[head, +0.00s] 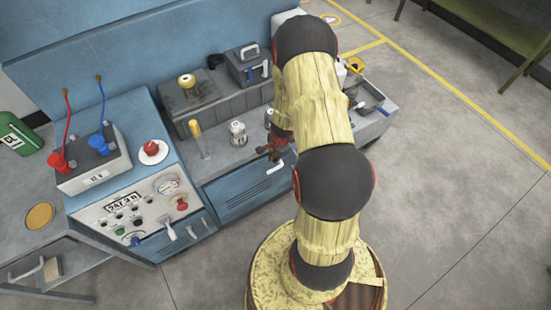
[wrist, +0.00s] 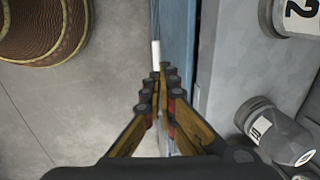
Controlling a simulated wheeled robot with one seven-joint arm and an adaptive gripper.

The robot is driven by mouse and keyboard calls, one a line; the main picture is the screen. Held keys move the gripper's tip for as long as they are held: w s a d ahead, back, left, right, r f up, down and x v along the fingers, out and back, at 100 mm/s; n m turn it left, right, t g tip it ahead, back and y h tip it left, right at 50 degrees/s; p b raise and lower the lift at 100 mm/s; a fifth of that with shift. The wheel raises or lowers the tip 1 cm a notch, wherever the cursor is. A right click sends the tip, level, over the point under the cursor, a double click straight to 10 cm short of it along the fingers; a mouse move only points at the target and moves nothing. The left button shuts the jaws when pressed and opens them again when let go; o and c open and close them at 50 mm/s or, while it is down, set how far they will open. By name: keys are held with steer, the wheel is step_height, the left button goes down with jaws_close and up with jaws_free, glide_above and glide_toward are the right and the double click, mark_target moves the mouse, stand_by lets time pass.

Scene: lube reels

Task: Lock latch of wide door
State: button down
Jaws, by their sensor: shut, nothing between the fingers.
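The wide door (head: 245,192) is the blue vented panel on the front of the workbench, left of my arm in the head view. It looks closed. A pale latch handle (head: 276,168) sticks out near its upper right. In the wrist view a white piece that looks like this handle (wrist: 156,55) stands just beyond my fingertips. My gripper (wrist: 161,72) is shut and empty, in front of the blue face and beside the latch handle. In the head view my gripper (head: 274,152) is partly hidden by my arm. I cannot tell whether it touches the handle.
A grey counter (wrist: 208,60) borders the blue front, with canisters (wrist: 272,130) on it. A control panel (head: 130,212) with gauges stands at left, with another pale handle (head: 169,229) below. The floor (head: 450,200) at right is open.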

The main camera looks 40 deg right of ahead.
mark_target(273, 170)
steer(key=f+b, duration=0.1)
steer(key=f, duration=0.2)
steer(key=w+f+b, duration=0.1)
steer(key=f, duration=0.2)
steer(key=f+b, duration=0.1)
steer(key=f, duration=0.2)
steer(key=shift+w+d+b, duration=0.2)
steer(key=shift+w+b, duration=0.2)
steer(key=shift+a+p, duration=0.1)
steer(key=shift+p, duration=0.45)
